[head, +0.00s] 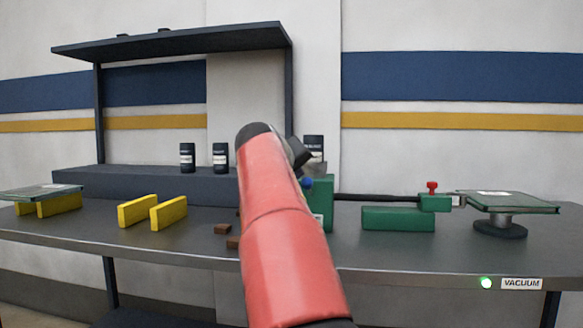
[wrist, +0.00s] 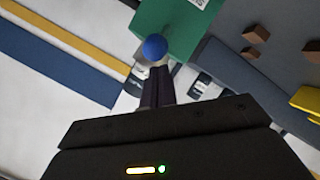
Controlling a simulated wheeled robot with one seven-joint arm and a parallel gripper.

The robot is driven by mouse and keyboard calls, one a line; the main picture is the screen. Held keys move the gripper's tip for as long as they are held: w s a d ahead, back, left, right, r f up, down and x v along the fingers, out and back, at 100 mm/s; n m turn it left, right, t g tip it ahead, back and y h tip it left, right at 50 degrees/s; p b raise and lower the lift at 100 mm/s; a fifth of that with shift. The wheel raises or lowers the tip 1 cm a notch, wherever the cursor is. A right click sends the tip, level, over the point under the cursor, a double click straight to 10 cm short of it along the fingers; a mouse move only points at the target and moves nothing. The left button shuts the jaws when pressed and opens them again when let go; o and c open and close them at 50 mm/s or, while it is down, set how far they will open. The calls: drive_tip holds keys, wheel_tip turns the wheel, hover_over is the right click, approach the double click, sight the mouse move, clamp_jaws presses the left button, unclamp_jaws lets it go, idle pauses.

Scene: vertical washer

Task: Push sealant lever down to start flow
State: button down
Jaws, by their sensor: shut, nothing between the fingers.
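A blue ball knob (wrist: 155,47) shows just beyond the fingertips of my gripper (wrist: 158,72) in the wrist view, in front of a green housing (wrist: 178,25). The fingers are together with nothing held. I cannot tell whether the tips touch the knob. In the head view the blue knob (head: 308,183) peeks out beside my red arm, at the green housing (head: 322,205). A red knob (head: 432,187) stands upright on a green block (head: 435,203) farther right. The pictures do not label which knob is the sealant lever.
A dark rod (head: 375,198) runs between the housing and the right green block. A glass panel (head: 510,202) rests on a round stand (head: 500,228) at right. Yellow blocks (head: 152,210), brown blocks (head: 222,229) and dark canisters (head: 220,155) are left of my arm.

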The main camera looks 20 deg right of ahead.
drive_tip(key=shift+f, duration=0.15)
drive_tip(key=b, duration=0.2)
drive_tip(key=shift+s+a+f+t+b, duration=0.1)
drive_tip(key=shift+s+f+t+b, duration=0.05)
drive_tip(key=shift+f+t+b, duration=0.15)
